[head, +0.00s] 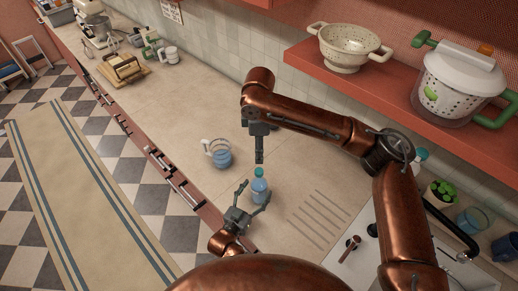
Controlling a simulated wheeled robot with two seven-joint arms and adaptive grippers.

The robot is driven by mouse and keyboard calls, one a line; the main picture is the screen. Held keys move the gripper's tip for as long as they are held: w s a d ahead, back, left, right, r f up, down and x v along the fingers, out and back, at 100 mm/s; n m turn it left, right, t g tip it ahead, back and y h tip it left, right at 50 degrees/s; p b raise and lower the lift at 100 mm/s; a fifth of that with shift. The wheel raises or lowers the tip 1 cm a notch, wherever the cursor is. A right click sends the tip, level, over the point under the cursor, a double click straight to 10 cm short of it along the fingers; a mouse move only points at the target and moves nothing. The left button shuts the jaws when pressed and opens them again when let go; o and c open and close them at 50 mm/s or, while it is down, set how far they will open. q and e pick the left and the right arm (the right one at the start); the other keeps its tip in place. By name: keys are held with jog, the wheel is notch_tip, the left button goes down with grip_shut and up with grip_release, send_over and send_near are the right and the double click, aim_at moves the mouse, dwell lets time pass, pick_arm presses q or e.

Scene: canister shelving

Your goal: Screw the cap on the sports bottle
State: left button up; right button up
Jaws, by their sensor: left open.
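The sports bottle (259,189), blue and upright, stands on the counter near its front edge. A teal cap (259,172) shows at its top; I cannot tell whether it is seated or threaded. My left gripper (255,192) is open, low beside the bottle, with one finger to its left and one at its lower right. I cannot tell whether they touch it. My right gripper (259,158) points down directly above the cap, its tips close to it. Its fingers are seen edge-on, so its opening and any contact with the cap are unclear.
The sink (345,265) with a dark tap (452,232) is at the right. A red shelf (385,98) carries a colander (347,48) and a white pot (460,85).

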pick_arm(q)
jog(key=v, duration=1.2)
jog(key=shift+f, duration=0.1)
